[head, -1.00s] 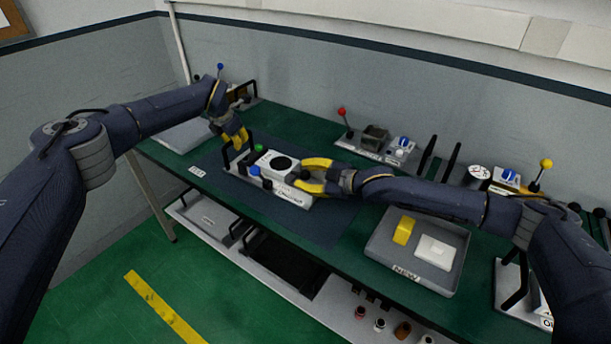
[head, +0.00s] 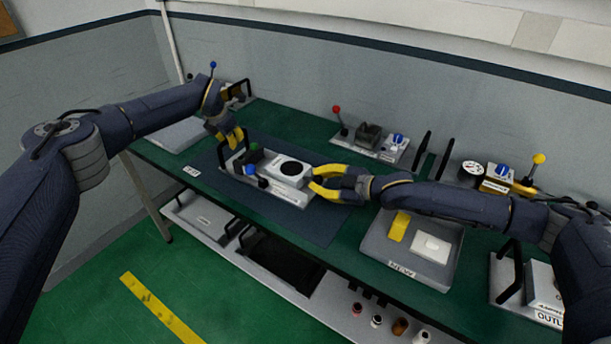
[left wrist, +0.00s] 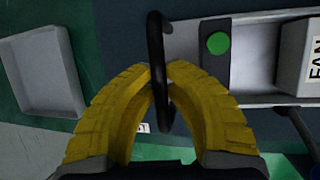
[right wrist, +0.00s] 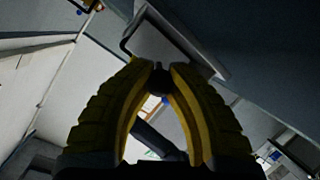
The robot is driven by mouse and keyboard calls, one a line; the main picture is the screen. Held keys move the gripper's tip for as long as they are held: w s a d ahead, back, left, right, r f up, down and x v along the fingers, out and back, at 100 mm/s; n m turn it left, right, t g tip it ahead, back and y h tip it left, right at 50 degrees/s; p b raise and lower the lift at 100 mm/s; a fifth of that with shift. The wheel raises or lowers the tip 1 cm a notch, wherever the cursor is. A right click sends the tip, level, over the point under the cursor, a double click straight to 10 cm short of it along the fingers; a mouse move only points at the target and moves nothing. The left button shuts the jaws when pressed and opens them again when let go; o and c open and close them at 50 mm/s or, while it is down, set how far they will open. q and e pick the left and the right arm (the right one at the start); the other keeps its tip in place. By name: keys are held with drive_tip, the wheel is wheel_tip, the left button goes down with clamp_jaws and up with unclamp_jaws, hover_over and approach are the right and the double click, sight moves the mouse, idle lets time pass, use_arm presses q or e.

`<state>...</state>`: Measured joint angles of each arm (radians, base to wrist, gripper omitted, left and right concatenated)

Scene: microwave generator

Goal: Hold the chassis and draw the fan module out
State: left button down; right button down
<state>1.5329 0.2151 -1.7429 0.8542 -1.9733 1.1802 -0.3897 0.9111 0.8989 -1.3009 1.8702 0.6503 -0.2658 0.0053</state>
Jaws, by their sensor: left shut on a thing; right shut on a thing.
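My right gripper (head: 316,182) is shut on the module's dark knob (right wrist: 160,80), partly hidden by the fingers.
A grey tray (head: 375,240) marked NEW, holding a yellow block (head: 397,226) and a white block (head: 431,247), stands right of the mat below my right arm. A unit with a red-tipped lever (head: 337,110) and black uprights (head: 422,150) stand along the back.

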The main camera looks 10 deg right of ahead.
use_arm(q)
drive_tip(key=shift+a, duration=0.2)
use_arm(e)
drive_tip(key=shift+s+d, duration=0.6)
drive_tip(key=shift+d, duration=0.1)
use_arm(q)
drive_tip(key=shift+w, duration=0.1)
drive_tip(key=shift+a, duration=0.1)
use_arm(e)
drive_tip(key=c, duration=1.4)
unclamp_jaws()
drive_tip(key=shift+r, duration=0.55)
use_arm(q)
drive_tip(key=shift+d+f, duration=0.1)
drive_tip(key=shift+d, duration=0.15)
use_arm(e)
wheel_tip(320, 180, up, 9)
drive_tip(key=shift+f, duration=0.1)
